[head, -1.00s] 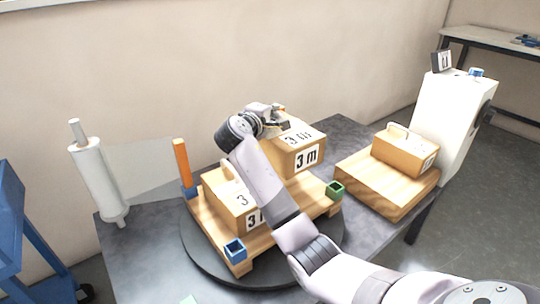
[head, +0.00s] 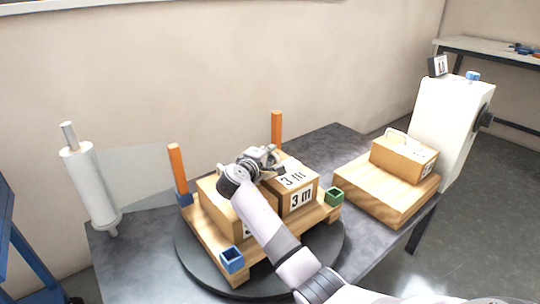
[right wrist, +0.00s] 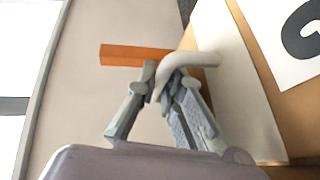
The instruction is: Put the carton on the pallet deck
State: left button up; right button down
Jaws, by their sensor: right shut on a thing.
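The carton (head: 297,193), a brown box with "3 m" labels, is at the right side of the pallet deck (head: 213,238), beside another carton (head: 233,209). It looks level and at deck height; I cannot tell whether its underside touches the boards. My right gripper (head: 270,165) is above it, shut on its pale handle. In the right wrist view the fingers (right wrist: 165,88) close around the curved handle (right wrist: 192,60), with the carton's side (right wrist: 262,50) at the right. My arm hides part of the left carton. My left gripper is not in view.
The pallet stands on a dark round turntable (head: 325,262). Orange posts (head: 178,170) rise at its back corners; blue (head: 232,260) and green (head: 335,196) sockets mark front and right corners. A film roll (head: 90,188) stands left. Another carton (head: 403,158) sits on a wooden stand (head: 375,193) at right.

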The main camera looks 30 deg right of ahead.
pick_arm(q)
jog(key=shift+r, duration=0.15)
pick_arm(e)
jog(key=shift+r, duration=0.1)
jog(key=c, duration=2.2)
grip_release()
jog(key=shift+f, duration=0.2)
jog(key=o, duration=0.5)
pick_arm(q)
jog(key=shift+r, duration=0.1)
pick_arm(e)
jog(key=shift+r, duration=0.1)
